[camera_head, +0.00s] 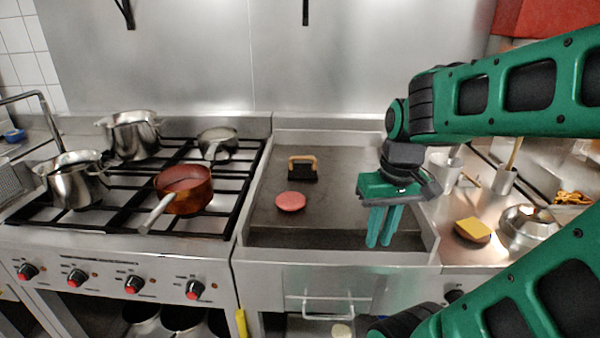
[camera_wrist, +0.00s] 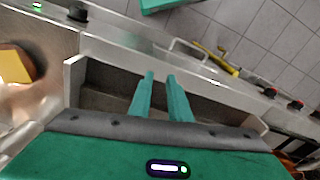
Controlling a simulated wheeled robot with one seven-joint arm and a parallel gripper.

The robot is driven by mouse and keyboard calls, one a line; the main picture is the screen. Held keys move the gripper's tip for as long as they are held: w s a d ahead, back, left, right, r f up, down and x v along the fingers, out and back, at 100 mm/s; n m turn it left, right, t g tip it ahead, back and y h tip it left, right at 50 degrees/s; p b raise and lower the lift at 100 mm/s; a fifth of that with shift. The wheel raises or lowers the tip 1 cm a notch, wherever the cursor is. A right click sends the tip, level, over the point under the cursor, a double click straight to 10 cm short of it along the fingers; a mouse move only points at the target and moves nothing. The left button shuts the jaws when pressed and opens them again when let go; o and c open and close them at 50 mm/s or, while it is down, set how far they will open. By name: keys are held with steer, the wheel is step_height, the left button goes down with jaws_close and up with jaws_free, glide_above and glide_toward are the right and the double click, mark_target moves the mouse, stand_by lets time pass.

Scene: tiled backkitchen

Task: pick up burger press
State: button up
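The burger press (camera_head: 302,168) is a black block with a light wooden handle on top. It stands on the dark griddle plate (camera_head: 330,185) toward the back in the head view. My green gripper (camera_head: 379,244) points down over the front right of the griddle, to the right of the press and nearer to me, apart from it. In the wrist view the two fingers (camera_wrist: 160,76) have a narrow gap between them and hold nothing. The press does not show in the wrist view.
A round pink patty (camera_head: 290,201) lies on the griddle in front of the press. Left is a stove with a copper pan (camera_head: 184,189) and steel pots (camera_head: 132,135). Right is a counter with a yellow sponge-like block (camera_head: 473,229) and a metal bowl (camera_head: 526,229). Raised metal walls edge the griddle.

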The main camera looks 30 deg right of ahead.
steer(key=w+d+r+n+t, duration=0.15)
steer(key=w+n, duration=0.25)
steer(key=w, duration=0.4)
steer(key=w+d+r+n+t, duration=0.1)
steer(key=w+d+n+t, duration=0.15)
steer(key=w, duration=0.65)
steer(key=n+t, duration=0.2)
steer(key=n, duration=0.8)
glide_toward(302, 157)
steer(key=shift+t, duration=0.3)
steer(key=x, duration=0.4)
steer(key=shift+d+f, duration=0.1)
steer(key=shift+f, duration=0.3)
steer(key=shift+x, duration=3.05)
steer(key=shift+d, duration=0.1)
jaws_close()
